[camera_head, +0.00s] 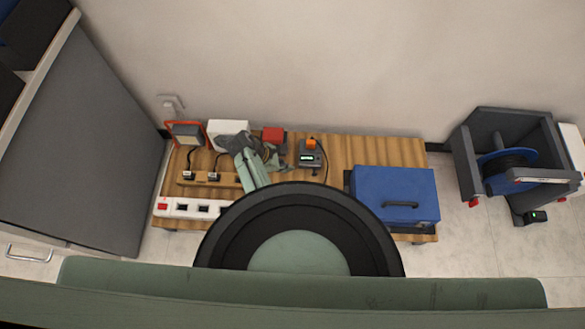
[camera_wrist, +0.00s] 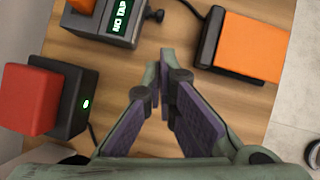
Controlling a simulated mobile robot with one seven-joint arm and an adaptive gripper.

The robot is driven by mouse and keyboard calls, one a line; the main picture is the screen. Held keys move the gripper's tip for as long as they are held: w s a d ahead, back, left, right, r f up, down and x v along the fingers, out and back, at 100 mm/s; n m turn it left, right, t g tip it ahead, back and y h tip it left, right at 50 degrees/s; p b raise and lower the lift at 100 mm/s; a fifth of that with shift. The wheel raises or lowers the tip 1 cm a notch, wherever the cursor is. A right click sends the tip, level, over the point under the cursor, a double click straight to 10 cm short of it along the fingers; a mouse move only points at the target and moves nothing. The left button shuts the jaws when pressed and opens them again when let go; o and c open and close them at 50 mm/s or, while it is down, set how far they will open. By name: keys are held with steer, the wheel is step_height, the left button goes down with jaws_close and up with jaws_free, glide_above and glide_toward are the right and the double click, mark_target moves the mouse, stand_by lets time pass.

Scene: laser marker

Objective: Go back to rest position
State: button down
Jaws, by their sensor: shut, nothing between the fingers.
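My gripper (camera_wrist: 161,76) is grey-green with purple inner pads. In the wrist view its fingers converge and meet at the tips, with nothing between them, above the wooden table (camera_wrist: 200,85). In the head view my grey-green hand is over the left part of the table (camera_head: 360,150); its fingertips are hard to make out there. My arm's round dark body covers the table's front middle.
The wrist view shows a red-topped black box (camera_wrist: 30,98), a "NO TAP" display device (camera_wrist: 105,22) and an orange-topped black box (camera_wrist: 245,45) around the fingers. The head view shows a blue case (camera_head: 395,188), white power strip (camera_head: 180,207) and cable reel (camera_head: 510,165).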

steer(key=shift+s+a+r, duration=0.1)
steer(key=shift+a+r, duration=0.15)
steer(key=shift+r, duration=0.2)
